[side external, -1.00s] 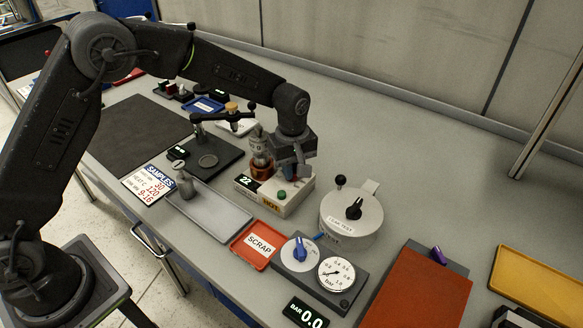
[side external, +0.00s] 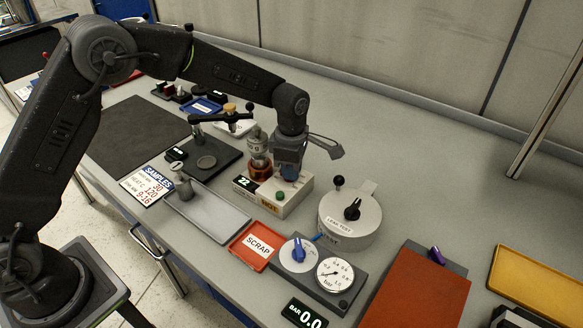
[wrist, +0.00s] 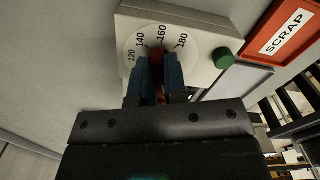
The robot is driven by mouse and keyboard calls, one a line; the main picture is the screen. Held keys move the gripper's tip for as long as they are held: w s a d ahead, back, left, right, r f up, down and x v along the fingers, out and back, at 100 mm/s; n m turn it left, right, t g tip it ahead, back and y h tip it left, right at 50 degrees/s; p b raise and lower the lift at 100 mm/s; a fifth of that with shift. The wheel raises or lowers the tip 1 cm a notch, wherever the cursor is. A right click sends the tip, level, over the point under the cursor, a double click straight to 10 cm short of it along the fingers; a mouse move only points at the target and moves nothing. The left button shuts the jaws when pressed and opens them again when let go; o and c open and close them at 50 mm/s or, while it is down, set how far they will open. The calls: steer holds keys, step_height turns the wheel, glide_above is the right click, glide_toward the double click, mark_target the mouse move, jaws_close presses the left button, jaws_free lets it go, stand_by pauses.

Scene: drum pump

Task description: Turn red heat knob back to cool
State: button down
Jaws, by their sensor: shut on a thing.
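The heater box (side external: 262,200) is white, with a display reading 22 on its front and a green button (side external: 280,196) on top. In the wrist view its dial (wrist: 190,55) shows 120, 140, 160 and 180. The red knob (wrist: 157,57) sits at the dial's centre, its tip showing just below the 160. My gripper (wrist: 158,75) has its blue fingers closed around the red knob from above. The fingers cover most of the knob, so its exact pointing direction cannot be told. In the side view my gripper (side external: 291,174) stands over the box and hides the knob.
A metal vessel in a copper-coloured seat (side external: 258,158) stands close left of my gripper. The red SCRAP tray (side external: 252,247), a grey tray (side external: 212,212) and the round leak test unit (side external: 350,222) are nearby. The bench behind the box is clear.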

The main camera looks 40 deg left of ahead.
steer(key=shift+n, duration=0.8)
steer(key=shift+a, duration=0.1)
steer(key=c, duration=1.2)
jaws_free()
steer(key=shift+o, duration=0.2)
step_height(320, 180, up, 14)
